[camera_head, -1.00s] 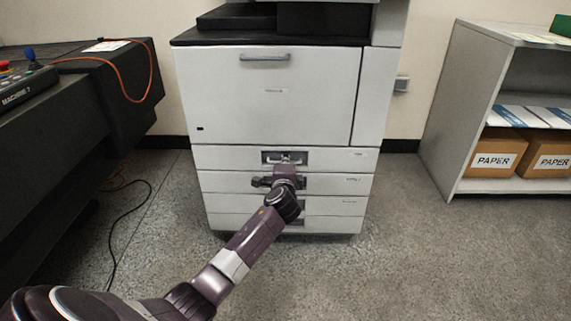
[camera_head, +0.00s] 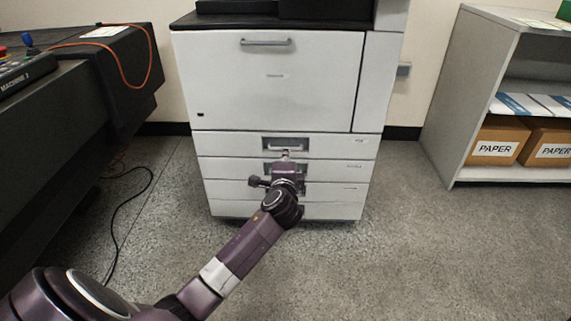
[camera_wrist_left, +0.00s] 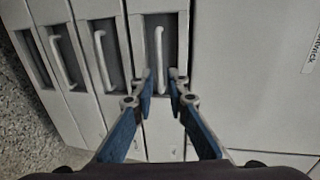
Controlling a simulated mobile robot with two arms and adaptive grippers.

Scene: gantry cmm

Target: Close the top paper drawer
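The top paper drawer (camera_head: 225,145) is the uppermost of several drawers at the bottom of a large white printer (camera_head: 270,85). Its pale bar handle (camera_head: 285,149) sits in a dark recess; in the left wrist view the handle (camera_wrist_left: 159,55) is upright in the picture. My left gripper (camera_head: 285,156) is at the drawer front, just below the handle. In the left wrist view the gripper's fingertips (camera_wrist_left: 162,84) are apart, with the handle's near end between or just ahead of them; contact cannot be told. How far the drawer stands out is unclear. My right gripper is out of view.
Lower drawers (camera_head: 230,190) lie under the top one. A dark machine table (camera_head: 60,130) stands at the left, with an orange cable (camera_head: 122,80) on it and a black cable on the floor. A shelf (camera_head: 455,100) with paper boxes (camera_head: 495,148) is at right. Floor between is clear.

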